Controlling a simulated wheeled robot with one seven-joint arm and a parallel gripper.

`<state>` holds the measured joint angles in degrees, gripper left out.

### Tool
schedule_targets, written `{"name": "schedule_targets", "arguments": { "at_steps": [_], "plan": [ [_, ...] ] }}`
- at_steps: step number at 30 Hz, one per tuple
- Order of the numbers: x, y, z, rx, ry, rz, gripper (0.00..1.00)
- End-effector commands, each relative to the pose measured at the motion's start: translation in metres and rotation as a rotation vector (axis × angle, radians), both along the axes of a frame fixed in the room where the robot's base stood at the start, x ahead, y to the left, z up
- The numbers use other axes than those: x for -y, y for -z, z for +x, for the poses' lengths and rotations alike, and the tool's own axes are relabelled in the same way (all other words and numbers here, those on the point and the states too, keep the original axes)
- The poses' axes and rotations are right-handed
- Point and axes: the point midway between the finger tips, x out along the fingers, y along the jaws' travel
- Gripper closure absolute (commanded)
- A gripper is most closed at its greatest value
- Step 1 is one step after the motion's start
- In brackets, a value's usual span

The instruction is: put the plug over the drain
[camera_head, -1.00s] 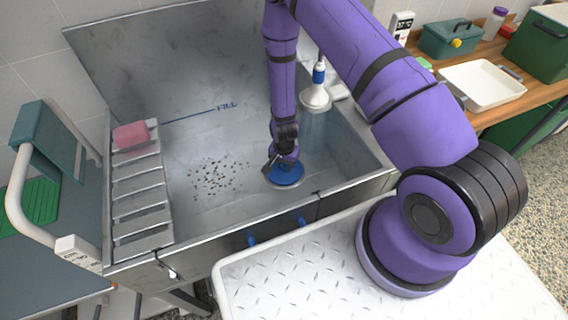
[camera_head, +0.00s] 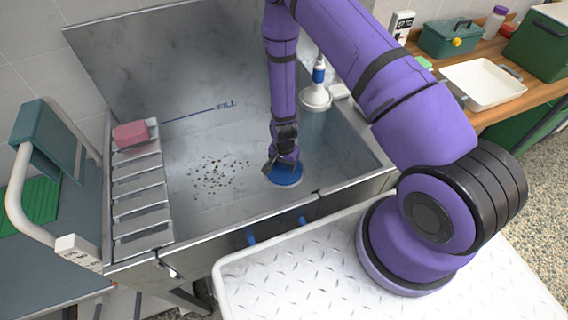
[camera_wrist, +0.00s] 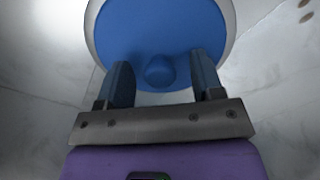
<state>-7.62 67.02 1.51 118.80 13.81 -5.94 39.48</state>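The blue plug (camera_head: 286,177) is a round disc with a pale rim and a small knob in its middle. It lies on the floor of the metal tub (camera_head: 215,150), and the drain does not show in either view, so I cannot tell whether the plug covers it. My gripper (camera_head: 272,164) is right above the plug. In the wrist view the plug (camera_wrist: 160,30) fills the top middle, and my gripper (camera_wrist: 161,78) has its two fingers apart on either side of the knob, with gaps between.
Dark specks (camera_head: 219,175) lie on the tub floor left of the plug. A slatted rack (camera_head: 140,190) with a pink sponge (camera_head: 131,134) is at the tub's left. A white and blue sprayer (camera_head: 317,90) stands by the back right. The tub walls surround my gripper.

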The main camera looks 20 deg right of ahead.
Motion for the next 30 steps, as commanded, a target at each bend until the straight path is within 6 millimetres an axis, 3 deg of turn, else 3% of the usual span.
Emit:
{"name": "schedule_targets", "arguments": {
  "at_steps": [11, 30],
  "plan": [
    [0.0, -0.007, 0.0, 0.001, 0.0, 0.0, 0.4],
    [0.0, -0.098, 0.0, 0.001, -0.001, 0.0, 0.4]
  ]
}}
